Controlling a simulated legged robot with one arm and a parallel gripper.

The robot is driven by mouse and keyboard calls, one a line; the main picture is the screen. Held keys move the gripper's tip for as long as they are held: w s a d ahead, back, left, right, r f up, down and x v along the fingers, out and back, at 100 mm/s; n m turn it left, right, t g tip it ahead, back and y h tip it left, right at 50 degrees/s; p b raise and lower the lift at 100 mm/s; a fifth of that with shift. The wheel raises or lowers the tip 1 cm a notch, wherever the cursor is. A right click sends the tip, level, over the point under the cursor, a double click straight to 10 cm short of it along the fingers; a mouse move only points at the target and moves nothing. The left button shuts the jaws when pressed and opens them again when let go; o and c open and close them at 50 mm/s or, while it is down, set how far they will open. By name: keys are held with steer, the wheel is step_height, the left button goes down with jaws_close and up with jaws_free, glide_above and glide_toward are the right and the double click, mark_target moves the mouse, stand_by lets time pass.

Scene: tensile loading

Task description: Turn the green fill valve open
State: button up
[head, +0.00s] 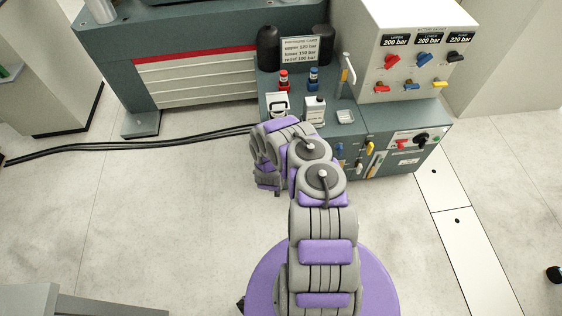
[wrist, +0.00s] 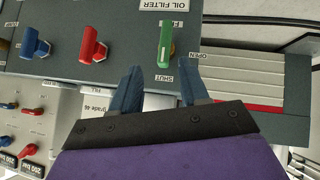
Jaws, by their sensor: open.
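The green fill valve (wrist: 166,44) shows in the wrist view as a narrow handle on a dark grey panel. A "SHUT" label lies just below its near end and an "OPEN" label to its right. The handle lies along the picture's vertical, pointing at "SHUT". My gripper (wrist: 161,64) is open, with one blue finger to the left of the handle's near end and one to the right. I cannot tell whether either finger touches it. In the head view my arm bends down at the cabinet's left front, and the green valve cannot be made out.
A red valve (wrist: 94,45) and a blue valve (wrist: 35,43) sit left of the green one. The cabinet (head: 385,117) carries bottles and an upright control box (head: 412,45). Black hoses (head: 130,145) cross the floor at left.

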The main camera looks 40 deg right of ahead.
steer(key=b+x, duration=0.1)
steer(key=x, duration=0.2)
steer(key=b+x, duration=0.1)
steer(key=x, duration=0.3)
steer(key=b+x, duration=0.2)
steer(key=x, duration=0.2)
steer(key=shift+w+a+f, duration=0.2)
steer(key=shift+w+a, duration=0.05)
steer(key=shift+a, duration=0.1)
steer(key=shift+w+d+f, duration=0.1)
steer(key=shift+w+d, duration=0.15)
steer(key=shift+d, duration=0.25)
steer(key=shift+a, duration=0.1)
steer(key=shift+w+a, duration=0.1)
steer(key=shift+a, duration=0.35)
steer(key=shift+d, duration=0.45)
steer(key=c, duration=0.4)
steer(key=shift+a, duration=0.2)
jaws_close()
